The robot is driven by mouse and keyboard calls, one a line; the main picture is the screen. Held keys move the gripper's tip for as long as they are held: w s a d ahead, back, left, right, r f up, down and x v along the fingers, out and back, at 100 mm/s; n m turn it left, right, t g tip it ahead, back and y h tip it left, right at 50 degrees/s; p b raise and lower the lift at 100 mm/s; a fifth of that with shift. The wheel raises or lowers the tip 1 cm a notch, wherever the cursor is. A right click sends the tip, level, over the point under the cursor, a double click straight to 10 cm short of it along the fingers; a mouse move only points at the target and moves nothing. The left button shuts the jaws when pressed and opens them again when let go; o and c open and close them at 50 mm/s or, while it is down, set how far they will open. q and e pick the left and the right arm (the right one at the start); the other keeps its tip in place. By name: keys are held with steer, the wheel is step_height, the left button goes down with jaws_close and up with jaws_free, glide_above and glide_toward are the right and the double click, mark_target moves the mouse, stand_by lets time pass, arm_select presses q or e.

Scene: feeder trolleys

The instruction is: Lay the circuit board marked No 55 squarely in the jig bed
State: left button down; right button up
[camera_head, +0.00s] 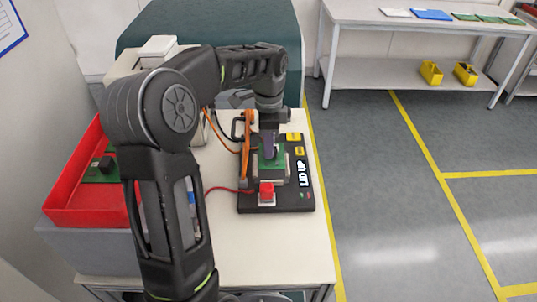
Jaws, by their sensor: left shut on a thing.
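My left gripper (268,152) is over the test jig, pointing down. It is shut on a green circuit board (279,163), which is at the jig bed (271,181). I cannot tell if the board sits flat or squarely in it, and no number on it is readable. The jig has a black base (302,204) with "LID UP" lettering and a red button (266,188) at the front. An orange part (247,145) stands at its left side. My right gripper is not in view.
A red bin (75,207) with a green board (98,177) in it is at the left, partly hidden by my arm. The white tabletop (270,250) is clear in front of the jig. A shelf table (355,14) with boards and yellow bins stands at the back right.

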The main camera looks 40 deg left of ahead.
arm_select(q)
steer(key=shift+f, duration=1.85)
steer(key=shift+f, duration=0.1)
steer(key=c, duration=1.3)
jaws_free()
step_height(320, 180, up, 12)
steer(key=shift+r+p, duration=0.15)
steer(key=shift+p, duration=0.35)
